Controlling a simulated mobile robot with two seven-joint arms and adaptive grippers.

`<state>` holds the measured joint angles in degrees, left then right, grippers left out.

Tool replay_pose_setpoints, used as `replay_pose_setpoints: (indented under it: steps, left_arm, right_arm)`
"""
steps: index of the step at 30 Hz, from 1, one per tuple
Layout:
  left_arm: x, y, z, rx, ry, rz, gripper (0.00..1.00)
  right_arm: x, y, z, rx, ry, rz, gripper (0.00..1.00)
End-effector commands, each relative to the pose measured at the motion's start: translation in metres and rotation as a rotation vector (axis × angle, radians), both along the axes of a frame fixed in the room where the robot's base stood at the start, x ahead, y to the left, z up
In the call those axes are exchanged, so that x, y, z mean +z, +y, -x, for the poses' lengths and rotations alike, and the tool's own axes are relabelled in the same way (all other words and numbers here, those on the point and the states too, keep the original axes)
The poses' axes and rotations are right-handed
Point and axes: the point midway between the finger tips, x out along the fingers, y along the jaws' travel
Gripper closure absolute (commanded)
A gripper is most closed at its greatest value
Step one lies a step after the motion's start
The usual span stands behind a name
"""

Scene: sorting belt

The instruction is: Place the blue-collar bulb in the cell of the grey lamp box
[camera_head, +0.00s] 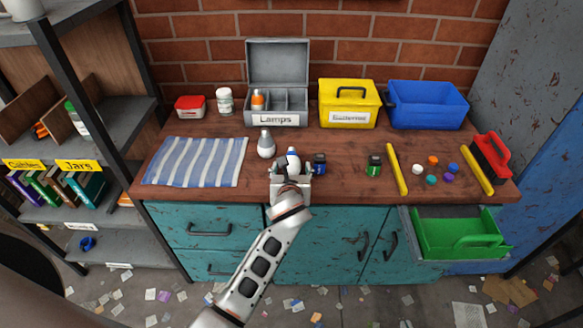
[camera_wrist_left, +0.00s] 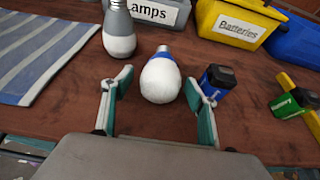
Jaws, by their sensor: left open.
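The blue-collar bulb (camera_wrist_left: 161,80) lies on the wooden bench with its white globe toward my left gripper (camera_wrist_left: 158,100). The gripper is open, with one finger on each side of the globe and a gap to each. In the head view the bulb (camera_head: 293,157) shows just beyond the gripper (camera_head: 291,176). The grey lamp box (camera_head: 278,121), labelled "Lamps", stands open at the back with divided cells. An orange-collar bulb (camera_head: 258,99) is in its left cell. A grey bulb (camera_head: 266,146) stands between the box and the gripper. My right gripper is not in view.
A blue battery (camera_head: 319,163) stands close to the right of the gripper, a green one (camera_head: 374,165) further right. A striped cloth (camera_head: 197,162) lies left. The yellow "Batteries" box (camera_head: 347,117) and blue bin (camera_head: 428,110) stand back right. A green tray (camera_head: 458,238) sits in an open drawer.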

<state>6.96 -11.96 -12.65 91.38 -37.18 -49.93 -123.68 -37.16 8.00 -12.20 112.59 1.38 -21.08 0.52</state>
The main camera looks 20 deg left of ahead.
Motion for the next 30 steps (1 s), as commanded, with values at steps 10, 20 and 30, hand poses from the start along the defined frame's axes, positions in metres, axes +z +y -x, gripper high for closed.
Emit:
replay_pose_setpoints:
  steps: [10,20,30]
  left_arm:
    - [0.001,0.0,0.0,0.0,-0.001,0.0,0.84]
    - [0.012,0.0,0.0,0.0,-0.003,-0.001,0.87]
    - [0.076,0.0,0.0,-0.001,-0.005,0.0,0.87]
  right_arm:
    - [-0.001,0.0,0.001,0.0,0.002,0.001,1.0]
    - [0.001,-0.001,0.001,-0.001,0.005,0.002,1.0]
    - [0.022,0.0,-0.002,-0.001,-0.005,0.001,1.0]
